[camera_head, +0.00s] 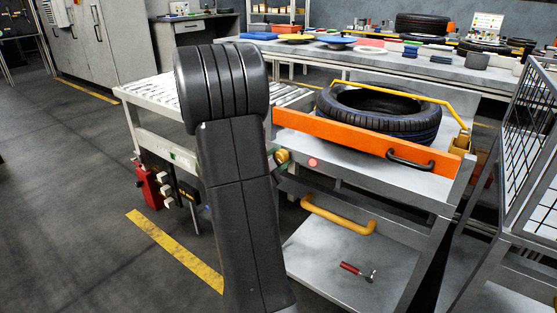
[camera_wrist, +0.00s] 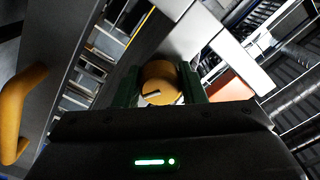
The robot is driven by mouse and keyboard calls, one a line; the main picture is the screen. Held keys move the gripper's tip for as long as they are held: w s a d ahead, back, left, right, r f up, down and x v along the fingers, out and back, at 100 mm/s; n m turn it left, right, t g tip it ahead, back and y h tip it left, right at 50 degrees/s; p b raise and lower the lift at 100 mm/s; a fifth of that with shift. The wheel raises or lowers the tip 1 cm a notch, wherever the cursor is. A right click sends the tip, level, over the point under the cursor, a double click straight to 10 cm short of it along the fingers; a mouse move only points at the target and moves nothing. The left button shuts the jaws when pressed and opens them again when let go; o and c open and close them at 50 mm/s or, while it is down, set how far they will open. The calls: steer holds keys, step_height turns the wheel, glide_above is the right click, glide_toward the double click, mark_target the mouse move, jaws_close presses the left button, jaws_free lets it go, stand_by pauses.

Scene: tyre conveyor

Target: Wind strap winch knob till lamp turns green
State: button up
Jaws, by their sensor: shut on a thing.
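The winch knob (camera_head: 282,156) is a small yellow-orange knob on the front of the tyre stand, partly hidden by my arm in the head view. In the wrist view the round knob (camera_wrist: 157,76) has a pale bar mark across its face and sits between the two dark green fingers of my gripper (camera_wrist: 160,86). The gripper is shut on it, one finger on each side. In the head view my gripper is hidden behind my arm. The lamp (camera_head: 313,162), right of the knob, glows pinkish red. A yellow strap (camera_head: 400,90) runs over the black tyre (camera_head: 375,115).
An orange gate (camera_head: 350,135) with a black handle crosses the tyre's front. A yellow handle (camera_head: 338,215) is below, and a red-handled tool (camera_head: 357,271) lies on the lower shelf. A roller conveyor (camera_head: 150,90) stands left, a wire cage (camera_head: 530,150) right. The left floor is open.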

steer(key=o, duration=1)
steer(key=shift+s+a, duration=0.1)
steer(key=shift+s, duration=0.05)
steer(key=p+v, duration=0.2)
steer(key=v, duration=1.1)
steer(key=shift+s+p, duration=0.25)
steer(key=shift+p, duration=0.1)
steer(key=shift+w+a, duration=0.1)
steer(key=b+x, duration=0.2)
steer(key=x, duration=1.1)
steer(key=shift+w+d+b, duration=0.2)
steer(key=shift+w+b, duration=0.1)
steer(key=shift+b, duration=0.1)
